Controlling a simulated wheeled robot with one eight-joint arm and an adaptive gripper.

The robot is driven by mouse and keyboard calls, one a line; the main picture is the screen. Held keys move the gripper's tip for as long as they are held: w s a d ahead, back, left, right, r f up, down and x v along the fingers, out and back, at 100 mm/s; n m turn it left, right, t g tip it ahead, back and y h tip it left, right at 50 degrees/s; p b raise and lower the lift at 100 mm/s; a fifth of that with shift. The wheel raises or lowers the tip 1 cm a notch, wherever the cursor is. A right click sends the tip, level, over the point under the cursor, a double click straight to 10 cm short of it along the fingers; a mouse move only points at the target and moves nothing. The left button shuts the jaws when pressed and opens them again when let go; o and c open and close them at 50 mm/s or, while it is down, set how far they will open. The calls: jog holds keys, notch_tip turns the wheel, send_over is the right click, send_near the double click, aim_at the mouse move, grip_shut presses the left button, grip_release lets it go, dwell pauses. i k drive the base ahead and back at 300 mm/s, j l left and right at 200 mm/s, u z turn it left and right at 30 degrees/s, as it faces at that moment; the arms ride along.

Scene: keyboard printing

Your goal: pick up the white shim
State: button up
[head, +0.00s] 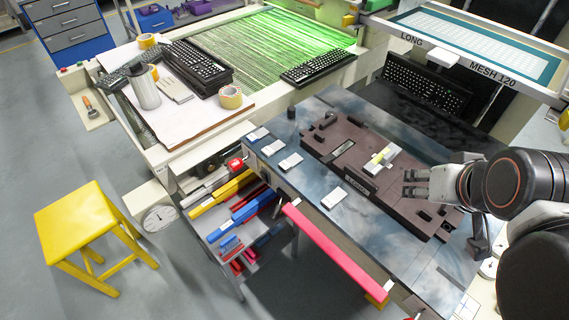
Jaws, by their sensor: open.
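Several small white flat pieces lie in a row along the left edge of the dark bench, and any of them could be the white shim: one (258,134) at the back, one (290,161) midway and one (333,196) nearest the front. A pale block with a yellow-green strip (383,156) sits on the brown fixture plate (325,146). My gripper (406,183) is open and points left over the right part of this plate, right of the block and of the white pieces. I see nothing between its fingers. Its height above the plate is hard to judge.
A black post (292,112) stands behind the plate. A red-pink bar (335,248) runs along the bench's front edge. A printing screen frame (480,70) is at the back right. A yellow stool (88,222) stands on open floor at left.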

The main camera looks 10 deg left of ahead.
aim_at(269, 151)
jog(key=u, duration=1.15)
jog(key=i+j+u, duration=0.2)
jog(key=i, duration=0.25)
jog(key=i+u, duration=0.25)
jog(key=i, duration=0.15)
